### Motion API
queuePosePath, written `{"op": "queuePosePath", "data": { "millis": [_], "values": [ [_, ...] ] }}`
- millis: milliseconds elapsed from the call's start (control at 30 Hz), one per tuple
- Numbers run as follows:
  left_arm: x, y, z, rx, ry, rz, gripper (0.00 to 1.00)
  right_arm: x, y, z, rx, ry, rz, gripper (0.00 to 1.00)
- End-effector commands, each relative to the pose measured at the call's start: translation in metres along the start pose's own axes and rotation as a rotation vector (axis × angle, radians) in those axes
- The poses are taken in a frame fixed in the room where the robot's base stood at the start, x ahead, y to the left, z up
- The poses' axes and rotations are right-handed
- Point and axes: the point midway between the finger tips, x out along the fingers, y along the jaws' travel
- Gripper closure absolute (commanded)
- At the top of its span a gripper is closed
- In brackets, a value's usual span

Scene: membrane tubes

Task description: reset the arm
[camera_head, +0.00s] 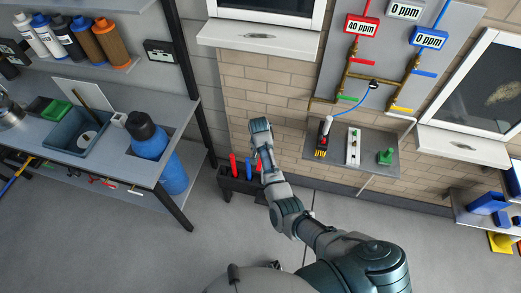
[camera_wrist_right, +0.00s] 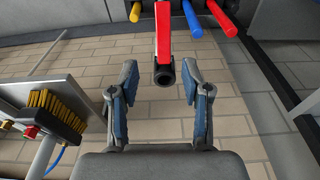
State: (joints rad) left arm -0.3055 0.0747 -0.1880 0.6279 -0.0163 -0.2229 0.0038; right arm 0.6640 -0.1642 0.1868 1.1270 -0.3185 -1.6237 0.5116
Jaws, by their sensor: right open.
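My right arm (camera_head: 287,208) reaches from the lower right of the head view up toward the brick wall, its outer end beside a dark tube holder (camera_head: 238,187). The fingers cannot be made out clearly there. In the right wrist view my right gripper (camera_wrist_right: 159,72) is open, its blue-padded fingers well apart. My left gripper is not in view.
The holder carries a red tube (camera_head: 233,165) and a blue tube (camera_head: 248,168). Floor below is clear.

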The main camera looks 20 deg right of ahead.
Motion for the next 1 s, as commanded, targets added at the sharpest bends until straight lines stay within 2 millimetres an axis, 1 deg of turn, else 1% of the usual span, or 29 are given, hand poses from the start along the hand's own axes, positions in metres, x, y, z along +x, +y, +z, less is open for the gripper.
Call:
{"op": "queuePosePath", "data": {
  "millis": [33,100,200,767,867,967,1000],
  "values": [
    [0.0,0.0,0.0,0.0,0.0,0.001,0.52,-0.008,-0.001,0.0,0.0,0.001,-0.001,0.52],
    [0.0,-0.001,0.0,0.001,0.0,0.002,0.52,-0.015,-0.001,0.0,-0.001,0.0,0.0,0.52],
    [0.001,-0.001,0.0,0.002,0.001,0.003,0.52,-0.021,-0.002,0.001,-0.001,0.0,0.001,0.52],
    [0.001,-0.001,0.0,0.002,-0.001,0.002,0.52,-0.021,0.001,0.001,-0.002,-0.001,0.002,0.52],
    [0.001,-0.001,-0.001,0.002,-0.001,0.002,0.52,-0.012,0.013,0.006,-0.012,0.006,0.006,0.52],
    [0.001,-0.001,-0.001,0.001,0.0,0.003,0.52,0.009,0.043,0.026,-0.048,0.028,0.014,0.52],
    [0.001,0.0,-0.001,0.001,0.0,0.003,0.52,0.017,0.06,0.038,-0.076,0.042,0.019,0.52]
  ]
}}
